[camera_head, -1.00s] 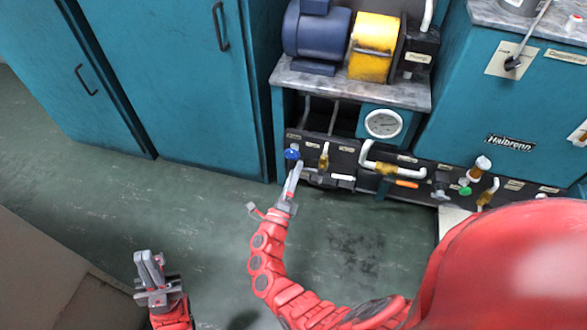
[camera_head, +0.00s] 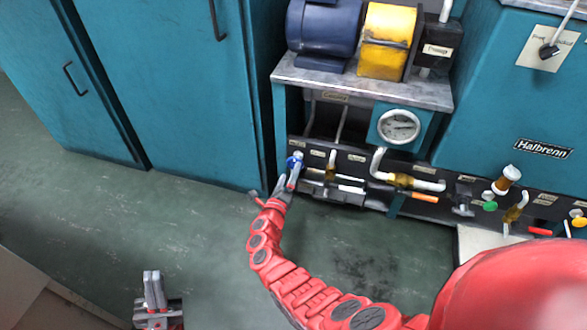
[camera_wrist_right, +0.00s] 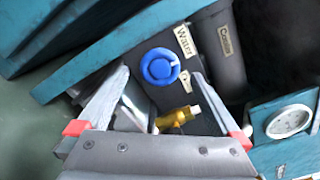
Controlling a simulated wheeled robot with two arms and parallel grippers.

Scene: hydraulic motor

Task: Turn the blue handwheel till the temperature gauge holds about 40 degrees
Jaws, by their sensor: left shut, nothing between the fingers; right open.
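The blue handwheel (camera_head: 294,162) is at the left end of the dark valve panel; my right gripper partly covers it in the head view. In the right wrist view the handwheel (camera_wrist_right: 160,67) shows whole, just beyond and between the fingertips. My right gripper (camera_wrist_right: 157,75) is open and empty, pointing at the wheel; it also shows in the head view (camera_head: 291,178). I see no clear contact. The round white temperature gauge (camera_head: 398,126) is right of the wheel, also in the right wrist view (camera_wrist_right: 288,121); its reading is too small to tell. My left gripper (camera_head: 153,276) is shut and empty, low at left.
A brass valve (camera_head: 331,165) is close to the right of the handwheel. A white pipe (camera_head: 376,163) and an orange handle (camera_head: 425,198) lie further right. A blue motor (camera_head: 322,28) stands on the bench above. A teal cabinet (camera_head: 165,90) stands left; floor in front is clear.

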